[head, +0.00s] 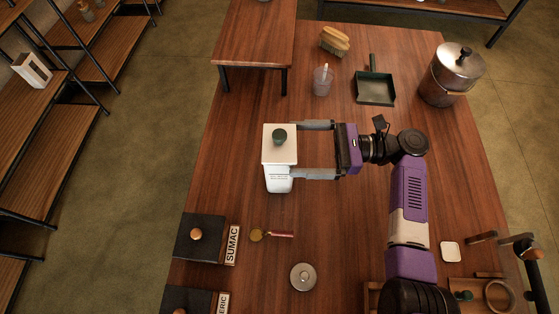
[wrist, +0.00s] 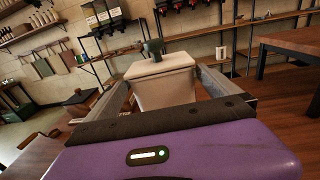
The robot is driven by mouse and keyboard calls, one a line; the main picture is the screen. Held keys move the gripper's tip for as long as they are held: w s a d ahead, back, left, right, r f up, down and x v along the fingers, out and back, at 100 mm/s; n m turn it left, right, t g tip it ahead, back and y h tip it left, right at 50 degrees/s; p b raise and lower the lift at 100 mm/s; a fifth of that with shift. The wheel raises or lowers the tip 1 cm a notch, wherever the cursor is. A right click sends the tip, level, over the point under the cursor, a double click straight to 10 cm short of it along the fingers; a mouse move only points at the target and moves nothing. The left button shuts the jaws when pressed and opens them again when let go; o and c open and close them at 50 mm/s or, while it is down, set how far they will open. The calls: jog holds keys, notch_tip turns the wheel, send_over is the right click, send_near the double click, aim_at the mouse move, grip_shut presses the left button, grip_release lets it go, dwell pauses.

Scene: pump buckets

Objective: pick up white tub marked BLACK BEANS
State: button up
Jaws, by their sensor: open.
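A white tub (head: 279,182) with a square lid and a dark green knob stands upright on the wooden table. Small print shows on its front side, too small to read. My gripper (head: 296,149) is open, its two grey fingers reaching in from the right. The fingertips lie at the tub's two opposite sides, near its right edge. In the wrist view the tub (wrist: 165,88) sits between the two fingers; I cannot tell whether either finger touches it.
A dark box marked SUMAC (head: 205,238) and another dark box (head: 190,299) stand at the front left. A brass spoon (head: 258,235) and a round lid (head: 303,276) lie nearby. A dustpan (head: 375,88), a cup (head: 322,81), a brush (head: 335,41) and a metal pot (head: 448,80) are at the back.

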aim_at(266, 145)
jog(key=a+p, duration=0.1)
jog(key=a, duration=0.7)
jog(key=shift+s+p, duration=0.1)
jog(key=shift+p, duration=0.2)
jog(key=shift+c, duration=0.4)
jog(key=c, duration=1.7)
jog(key=shift+r, duration=0.1)
